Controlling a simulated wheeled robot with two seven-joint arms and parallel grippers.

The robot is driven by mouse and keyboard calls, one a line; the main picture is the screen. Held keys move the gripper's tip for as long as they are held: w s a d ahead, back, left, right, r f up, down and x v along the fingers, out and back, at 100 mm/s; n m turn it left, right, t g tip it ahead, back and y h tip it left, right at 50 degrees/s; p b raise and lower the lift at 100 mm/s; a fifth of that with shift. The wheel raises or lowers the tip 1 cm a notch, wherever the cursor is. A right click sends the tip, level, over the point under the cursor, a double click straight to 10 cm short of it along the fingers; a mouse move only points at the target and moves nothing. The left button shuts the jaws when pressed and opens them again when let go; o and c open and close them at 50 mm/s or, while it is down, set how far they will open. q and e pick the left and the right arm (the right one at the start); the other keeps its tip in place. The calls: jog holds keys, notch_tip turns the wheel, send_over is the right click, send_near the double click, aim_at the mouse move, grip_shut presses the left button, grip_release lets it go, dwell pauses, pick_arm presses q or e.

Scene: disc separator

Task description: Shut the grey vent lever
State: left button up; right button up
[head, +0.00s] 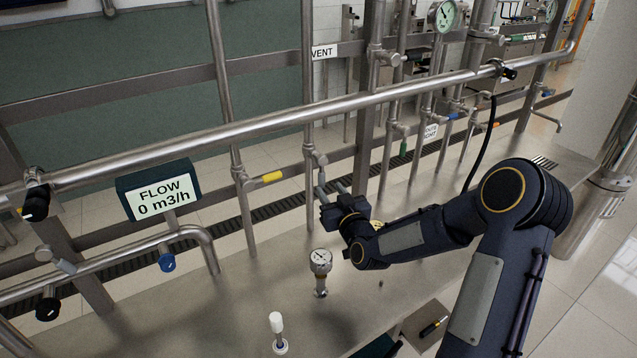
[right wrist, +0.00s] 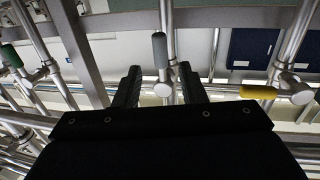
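The grey vent lever (head: 321,177) sits on a thin upright pipe (head: 308,100) below the VENT sign (head: 323,52), at the pipe's valve. In the right wrist view the grey lever (right wrist: 160,49) lies roughly along its pipe, with the round valve end (right wrist: 163,89) between my fingers. My right gripper (head: 328,193) is close to the lever in the head view. In the right wrist view its two fingers (right wrist: 160,88) stand apart, one on each side of the valve end, with gaps showing. Contact with the lever cannot be told. My left gripper is not in view.
A yellow lever (head: 272,177) is on the neighbouring pipe to the left; it also shows in the right wrist view (right wrist: 258,92). A green lever (right wrist: 11,56) is on the other side. A long rail (head: 270,122) crosses above.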

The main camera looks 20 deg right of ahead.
aim_at(323, 180)
jog(key=w+p, duration=0.2)
jog(key=w, duration=0.4)
jog(key=shift+w+d+r, duration=0.1)
jog(key=shift+w+d, duration=0.05)
jog(key=shift+w, duration=0.4)
jog(key=shift+c, duration=0.5)
grip_shut()
